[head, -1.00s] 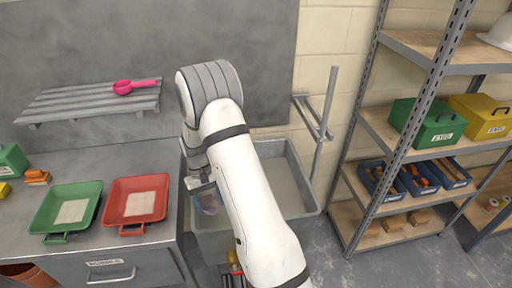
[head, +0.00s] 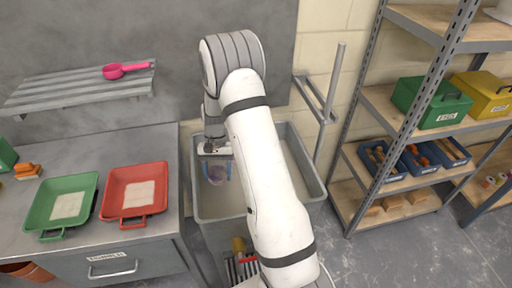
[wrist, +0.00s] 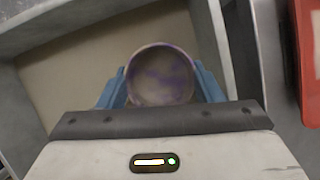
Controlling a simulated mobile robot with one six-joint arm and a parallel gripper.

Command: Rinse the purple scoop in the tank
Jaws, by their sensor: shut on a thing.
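The purple scoop (wrist: 161,75) is between the blue fingers of my gripper (wrist: 162,88), which is shut on it. Its round cup faces the wrist camera and shows grey-beige smears over the purple. In the head view my gripper (head: 216,168) points down within the left part of the grey tank (head: 212,236), with the scoop (head: 216,176) small and partly hidden by the fingers. The tank holds flat beige-grey liquid (wrist: 90,78). I cannot tell whether the scoop touches the liquid. My arm hides part of the tank.
A red tub (head: 112,204) and a green tub (head: 47,212), each with pale material, stand on the bench left of the tank. A pink scoop (head: 113,72) lies on a slatted rack (head: 60,96). A metal shelf (head: 352,160) with boxes stands to the right.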

